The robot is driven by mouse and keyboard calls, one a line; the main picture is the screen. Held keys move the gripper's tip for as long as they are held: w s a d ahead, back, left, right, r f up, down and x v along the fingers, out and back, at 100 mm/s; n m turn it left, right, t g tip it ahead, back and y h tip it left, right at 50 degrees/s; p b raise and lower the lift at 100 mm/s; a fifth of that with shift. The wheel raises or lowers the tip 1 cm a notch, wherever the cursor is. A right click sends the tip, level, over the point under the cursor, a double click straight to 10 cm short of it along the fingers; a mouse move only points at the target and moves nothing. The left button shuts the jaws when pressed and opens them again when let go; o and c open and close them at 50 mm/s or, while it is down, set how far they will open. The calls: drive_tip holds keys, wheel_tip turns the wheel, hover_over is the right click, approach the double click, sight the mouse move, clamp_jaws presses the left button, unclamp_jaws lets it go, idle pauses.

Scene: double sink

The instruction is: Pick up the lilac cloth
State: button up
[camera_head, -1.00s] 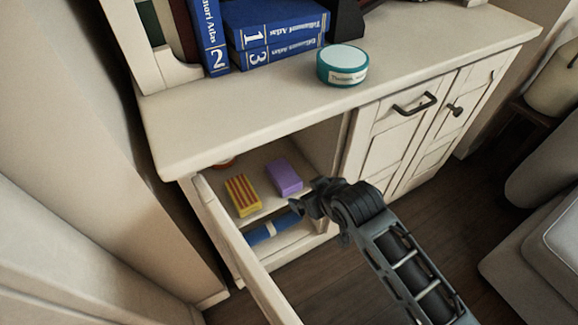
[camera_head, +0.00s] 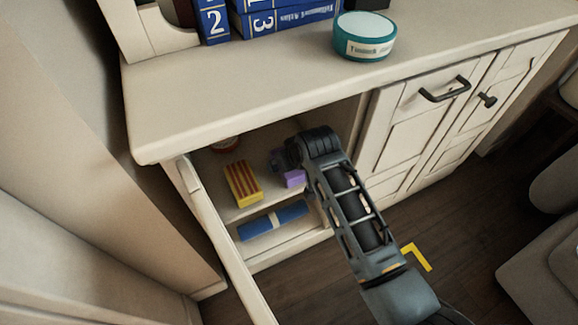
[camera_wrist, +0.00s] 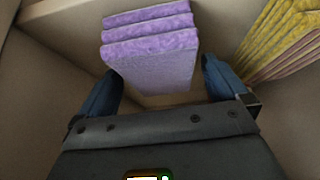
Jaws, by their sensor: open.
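The lilac cloth (camera_wrist: 150,60) is a folded, layered stack standing on the cabinet's upper shelf. In the head view only part of the lilac cloth (camera_head: 293,179) shows, because my arm covers the rest. My gripper (camera_wrist: 160,85) is inside the cabinet and open, with one finger to the left and one to the right of the cloth's near end. I cannot tell whether either finger touches it. In the head view the gripper's tips are largely hidden behind my wrist.
A yellow and red striped cloth (camera_head: 243,184) lies left of the lilac one; it also shows in the wrist view (camera_wrist: 284,42). A blue roll (camera_head: 273,220) lies on the shelf below. The open cabinet door (camera_head: 228,245) stands at left. A teal tin (camera_head: 364,36) stands on the countertop.

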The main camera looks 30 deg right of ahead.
drive_tip(key=shift+w+f, duration=0.25)
drive_tip(key=shift+f, duration=0.2)
drive_tip(key=c, duration=1)
drive_tip(key=shift+r, duration=0.1)
drive_tip(key=shift+r, duration=0.5)
drive_tip(key=r+p, duration=0.1)
drive_tip(key=r, duration=0.1)
drive_tip(key=shift+s+r+p, duration=0.3)
drive_tip(key=shift+s+p, duration=0.1)
drive_tip(key=s+p, duration=0.3)
drive_tip(key=s, duration=1.4)
